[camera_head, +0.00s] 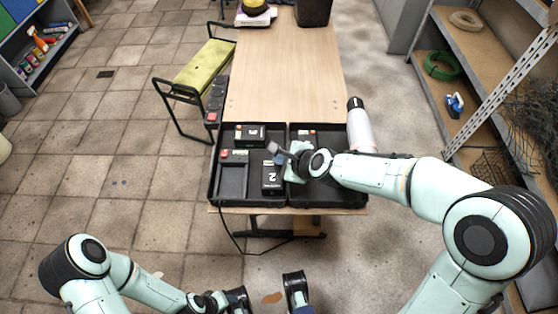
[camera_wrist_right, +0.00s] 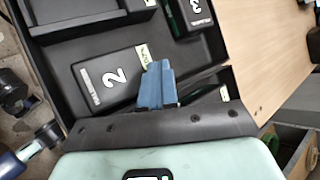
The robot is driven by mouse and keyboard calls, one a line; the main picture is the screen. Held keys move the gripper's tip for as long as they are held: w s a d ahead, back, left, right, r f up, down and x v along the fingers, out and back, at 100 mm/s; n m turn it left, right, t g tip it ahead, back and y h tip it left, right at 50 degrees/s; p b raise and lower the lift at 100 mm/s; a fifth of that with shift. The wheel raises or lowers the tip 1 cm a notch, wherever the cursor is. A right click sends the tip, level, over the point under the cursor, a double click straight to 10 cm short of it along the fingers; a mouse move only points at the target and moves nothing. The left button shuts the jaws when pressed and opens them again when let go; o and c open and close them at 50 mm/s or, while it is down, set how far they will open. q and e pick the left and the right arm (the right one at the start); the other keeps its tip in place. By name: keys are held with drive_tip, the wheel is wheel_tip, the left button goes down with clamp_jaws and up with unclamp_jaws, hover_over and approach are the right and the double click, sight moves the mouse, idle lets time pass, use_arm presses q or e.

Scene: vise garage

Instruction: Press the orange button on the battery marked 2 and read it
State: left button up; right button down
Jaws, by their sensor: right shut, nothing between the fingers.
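The battery marked 2 (camera_head: 272,180) is a black block with a white 2, lying in the left black tray (camera_head: 213,178). It also shows in the right wrist view (camera_wrist_right: 108,78), with a pale green label at one end. My right gripper (camera_head: 278,154) is shut and empty, over that labelled end. Its blue fingertips (camera_wrist_right: 157,70) cover part of the label; I cannot tell whether they touch the battery. The orange button on this battery is hidden from me. My left gripper (camera_head: 238,298) is low at the bottom edge, away from the trays; its fingers are unclear.
The battery marked 3 (camera_head: 250,135) lies farther back in the same tray. A second black tray (camera_head: 338,196) adjoins it on the right, partly under my arm. A white cylinder (camera_head: 360,125) stands at the table's right edge.

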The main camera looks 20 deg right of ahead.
drive_tip(key=shift+r+p, duration=0.65)
use_arm(q)
drive_tip(key=shift+r, duration=0.3)
drive_tip(key=shift+r, duration=0.2)
use_arm(e)
drive_tip(key=shift+r, duration=0.2)
wheel_tip(320, 180, up, 5)
drive_tip(key=p, duration=0.5)
use_arm(q)
drive_tip(key=r, duration=0.5)
drive_tip(key=shift+w, duration=0.25)
use_arm(e)
drive_tip(key=shift+f, duration=0.1)
